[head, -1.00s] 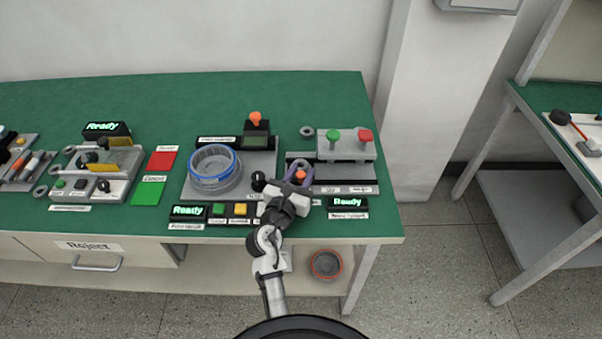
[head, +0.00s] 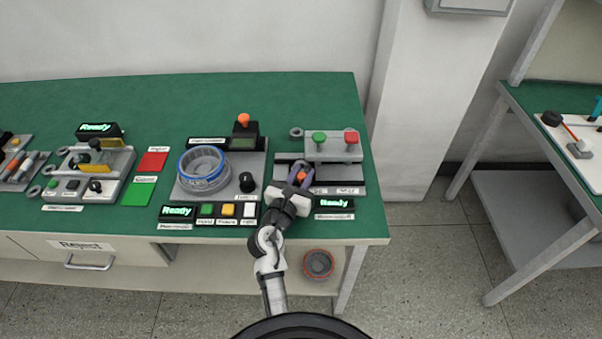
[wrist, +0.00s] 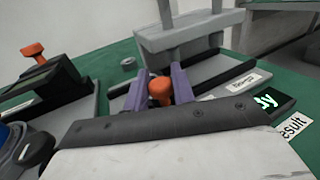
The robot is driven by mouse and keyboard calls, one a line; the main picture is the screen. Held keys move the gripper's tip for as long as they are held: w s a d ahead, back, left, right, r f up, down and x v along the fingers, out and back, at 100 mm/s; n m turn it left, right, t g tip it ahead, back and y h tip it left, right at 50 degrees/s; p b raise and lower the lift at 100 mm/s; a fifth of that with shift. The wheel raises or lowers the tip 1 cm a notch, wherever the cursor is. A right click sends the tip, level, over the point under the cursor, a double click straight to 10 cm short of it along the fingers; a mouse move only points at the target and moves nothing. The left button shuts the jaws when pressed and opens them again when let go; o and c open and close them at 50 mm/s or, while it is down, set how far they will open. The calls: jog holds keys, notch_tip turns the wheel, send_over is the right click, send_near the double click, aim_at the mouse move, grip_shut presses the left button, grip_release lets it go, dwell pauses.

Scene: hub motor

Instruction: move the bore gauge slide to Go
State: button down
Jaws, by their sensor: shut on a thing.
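The bore gauge is a grey fixture (head: 333,150) with a green and a red knob on top, at the right end of the green bench. It also shows in the wrist view (wrist: 195,36). Its slide has an orange knob (head: 301,176) at the front left of the fixture, and the knob shows in the wrist view (wrist: 160,92). My gripper (head: 300,172) is shut on this knob, with one purple finger on each side of it (wrist: 160,88). The slide's body is mostly hidden by my gripper. Small white labels (head: 347,190) lie along the front rail, right of the knob; I cannot read them clearly.
A lit Ready display (head: 334,203) is just right of my gripper. Left of it are a black knob (head: 247,183), a button panel (head: 228,210) and a station with a blue-rimmed ring (head: 203,168). Farther left are a green pad (head: 139,191) and a red pad (head: 152,161). The bench's back is clear.

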jog(key=shift+d, duration=0.3)
jog(key=shift+a, duration=0.1)
jog(key=c, duration=1.2)
grip_release()
jog(key=shift+s+a, duration=0.1)
